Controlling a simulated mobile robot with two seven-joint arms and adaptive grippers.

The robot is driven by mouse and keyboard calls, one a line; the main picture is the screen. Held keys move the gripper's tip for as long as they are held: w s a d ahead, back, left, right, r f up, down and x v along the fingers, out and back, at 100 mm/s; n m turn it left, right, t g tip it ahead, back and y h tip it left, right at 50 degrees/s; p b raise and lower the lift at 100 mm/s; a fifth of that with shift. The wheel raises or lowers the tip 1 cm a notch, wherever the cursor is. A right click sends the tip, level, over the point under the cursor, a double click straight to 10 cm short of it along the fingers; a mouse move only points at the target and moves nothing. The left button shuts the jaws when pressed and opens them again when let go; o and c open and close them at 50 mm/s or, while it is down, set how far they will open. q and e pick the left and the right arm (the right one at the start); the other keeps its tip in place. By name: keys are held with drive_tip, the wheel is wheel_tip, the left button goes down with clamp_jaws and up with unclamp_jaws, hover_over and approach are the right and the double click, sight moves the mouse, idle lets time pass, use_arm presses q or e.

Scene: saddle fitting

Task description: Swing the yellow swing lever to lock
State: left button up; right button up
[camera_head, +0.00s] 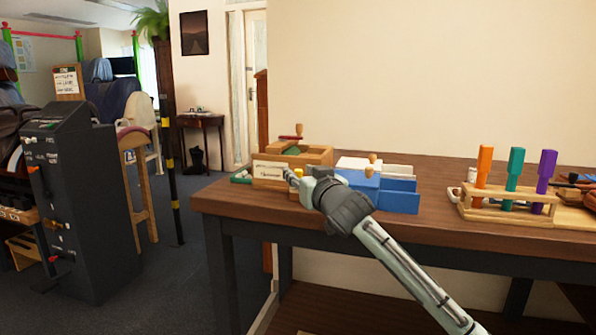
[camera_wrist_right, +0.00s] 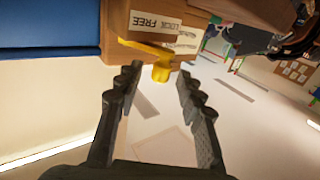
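The yellow swing lever (camera_wrist_right: 146,48) is on the front of a wooden box (camera_wrist_right: 117,20) in the right wrist view. Its knob (camera_wrist_right: 161,70) points out toward my right gripper. Labels reading FREE and LOCK sit beside it, upside down in this view. My right gripper (camera_wrist_right: 159,78) is open, with the knob between its fingertips or just beyond them; I cannot tell if they touch it. In the head view, the box (camera_head: 318,155) stands on the table's left part, and my right gripper (camera_head: 292,180) is at its front, partly hiding the lever. My left gripper is not in view.
A blue box (camera_head: 398,196) stands right of the wooden box on the brown table (camera_head: 440,228). A wooden rack (camera_head: 505,209) with orange, teal and purple handles is farther right. The table's left end is close to the wooden box. A dark control cabinet (camera_head: 85,200) stands on the floor at left.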

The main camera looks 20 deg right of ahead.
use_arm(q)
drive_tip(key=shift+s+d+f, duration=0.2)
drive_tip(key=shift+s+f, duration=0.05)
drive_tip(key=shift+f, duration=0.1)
use_arm(e)
drive_tip(key=shift+w, duration=0.8)
clamp_jaws()
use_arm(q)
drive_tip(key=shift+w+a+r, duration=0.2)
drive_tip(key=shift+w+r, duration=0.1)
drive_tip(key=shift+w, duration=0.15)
